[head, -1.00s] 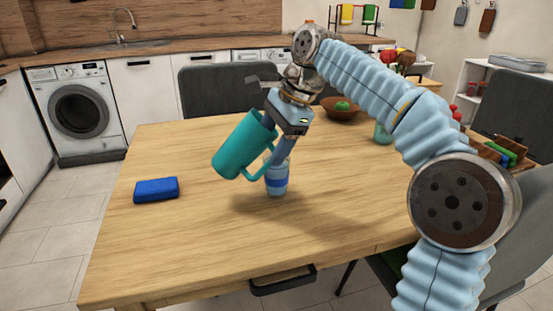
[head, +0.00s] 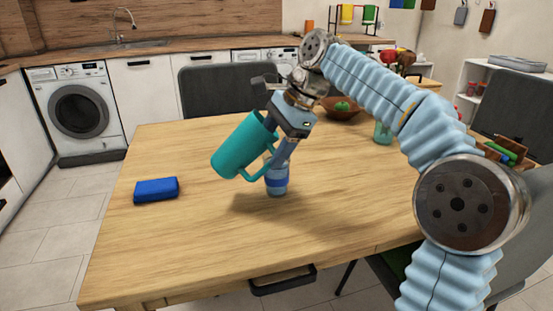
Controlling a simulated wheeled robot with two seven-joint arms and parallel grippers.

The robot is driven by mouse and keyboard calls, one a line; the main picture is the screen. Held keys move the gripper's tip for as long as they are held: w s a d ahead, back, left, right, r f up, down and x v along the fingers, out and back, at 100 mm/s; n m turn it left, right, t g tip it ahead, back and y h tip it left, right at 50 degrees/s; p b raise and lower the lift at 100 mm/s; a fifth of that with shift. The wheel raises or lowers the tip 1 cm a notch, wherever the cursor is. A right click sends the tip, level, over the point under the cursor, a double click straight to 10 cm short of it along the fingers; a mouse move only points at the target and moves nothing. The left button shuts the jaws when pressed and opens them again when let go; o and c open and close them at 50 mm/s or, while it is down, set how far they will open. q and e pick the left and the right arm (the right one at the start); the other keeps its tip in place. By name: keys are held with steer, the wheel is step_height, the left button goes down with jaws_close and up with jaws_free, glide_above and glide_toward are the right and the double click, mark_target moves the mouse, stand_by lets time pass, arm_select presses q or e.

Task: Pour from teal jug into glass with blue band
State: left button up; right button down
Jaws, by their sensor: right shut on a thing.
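The teal jug (head: 242,146) is held in the air, tilted with its upper end leaning right. My right gripper (head: 283,150) is shut on the jug's handle at its right side. The glass with the blue band (head: 277,182) stands upright on the table, just right of and below the jug. The handle and gripper cover part of the glass's top. I cannot see any liquid flowing or the level in the glass. My left gripper is not in view.
A blue sponge-like block (head: 156,190) lies on the wooden table (head: 200,250) at the left. A brown bowl (head: 342,108) with a green item and a greenish glass (head: 383,133) stand toward the back right. The front of the table is clear.

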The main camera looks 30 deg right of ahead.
mark_target(244, 174)
steer(key=shift+f+t+y, duration=0.3)
steer(key=shift+f+y, duration=0.15)
steer(key=shift+y, duration=0.25)
stand_by(1.6)
steer(key=shift+y, duration=0.3)
stand_by(0.8)
steer(key=r+h, duration=0.1)
steer(key=r+g+h, duration=0.1)
steer(key=h, duration=0.1)
steer(key=shift+a+h, duration=0.2)
steer(key=shift+h, duration=0.1)
steer(key=shift+w+a+r, duration=0.1)
steer(key=a+f+h, duration=0.1)
steer(key=h, duration=0.1)
steer(key=w+a+g+h, duration=0.1)
steer(key=a+h, duration=0.1)
steer(key=w+a+f+g+h, duration=0.1)
steer(key=a+h, duration=0.1)
steer(key=shift+a+f+n, duration=0.15)
steer(key=shift+f+n, duration=0.15)
steer(key=shift+n, duration=0.1)
steer(key=shift+w+a+g+h, duration=0.1)
steer(key=shift+a+g+h, duration=0.1)
steer(key=shift+g+h, duration=0.3)
